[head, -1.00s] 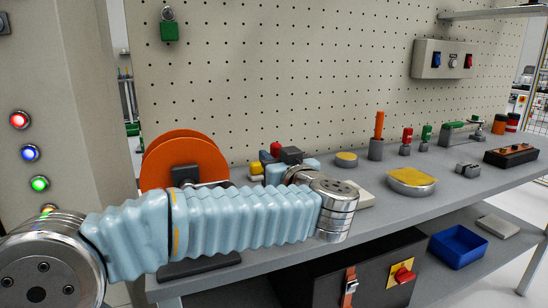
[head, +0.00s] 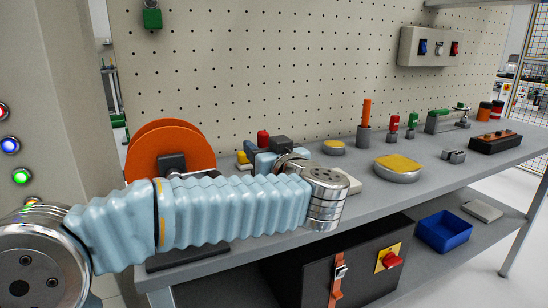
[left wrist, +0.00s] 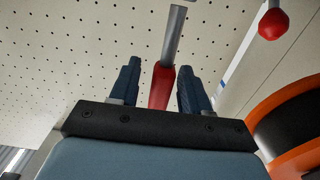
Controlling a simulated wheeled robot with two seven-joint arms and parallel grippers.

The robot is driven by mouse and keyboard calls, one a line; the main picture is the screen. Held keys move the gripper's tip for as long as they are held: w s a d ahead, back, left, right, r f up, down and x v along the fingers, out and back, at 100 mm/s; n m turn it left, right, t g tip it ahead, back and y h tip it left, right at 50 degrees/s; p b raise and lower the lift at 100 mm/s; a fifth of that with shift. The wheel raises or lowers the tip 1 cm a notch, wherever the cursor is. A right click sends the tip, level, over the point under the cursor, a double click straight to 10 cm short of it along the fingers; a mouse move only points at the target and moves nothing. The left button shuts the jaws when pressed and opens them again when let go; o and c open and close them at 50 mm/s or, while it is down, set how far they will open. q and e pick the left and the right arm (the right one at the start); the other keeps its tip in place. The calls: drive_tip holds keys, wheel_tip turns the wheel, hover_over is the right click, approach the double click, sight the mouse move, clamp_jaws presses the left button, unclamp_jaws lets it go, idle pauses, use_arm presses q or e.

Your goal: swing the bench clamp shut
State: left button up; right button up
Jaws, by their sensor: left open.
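In the left wrist view a red grip (left wrist: 160,88) on a grey metal rod (left wrist: 174,35) stands between the two dark blue fingers of my left gripper (left wrist: 159,66). It looks like the handle of the bench clamp. The fingers are apart, with gaps beside the grip. In the head view my left gripper (head: 250,151) is over the back of the bench by the pegboard, partly hidden by my wrist. A red piece (head: 263,138) shows beside it. The clamp's body and jaw are hidden, so I cannot tell its angle. My right gripper is out of view.
An orange reel (head: 170,143) stands left of my gripper. A red knob (left wrist: 272,24) shows at upper right in the wrist view. A blue bin (head: 445,232) is below.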

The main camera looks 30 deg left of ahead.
use_arm(q)
drive_tip(key=b+v, duration=0.1)
drive_tip(key=v, duration=1.2)
